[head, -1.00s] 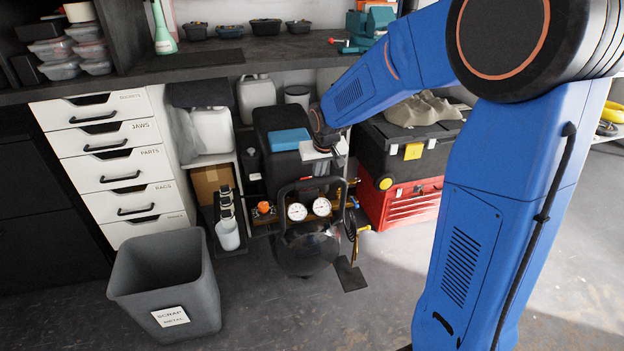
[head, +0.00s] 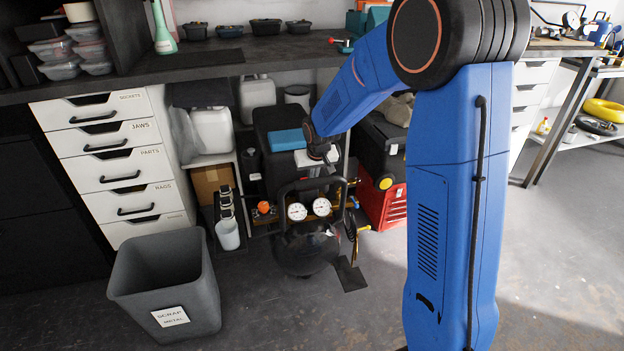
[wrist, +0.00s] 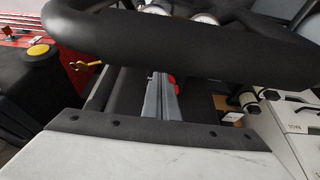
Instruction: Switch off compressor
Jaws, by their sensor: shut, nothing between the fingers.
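The black compressor (head: 300,256) stands on the floor under the bench. It has a tubular handle (head: 306,184), two round white gauges and an orange-red knob (head: 264,208) at its left. My gripper (head: 314,186) is behind the handle, pointing down, partly hidden by it. In the wrist view the handle (wrist: 150,45) crosses in front, with the gauges (wrist: 205,17) cut off at the top. My grey fingers (wrist: 161,97) are together and empty. A small red part (wrist: 172,84) shows right beside the fingertips; I cannot tell whether they touch it.
A grey scrap metal bin (head: 165,285) stands front left, before white drawers (head: 115,165). A red tool chest (head: 383,205) with a black toolbox (head: 385,150) stands to the right. White jugs (head: 212,130) are behind on the left. Floor in front is clear.

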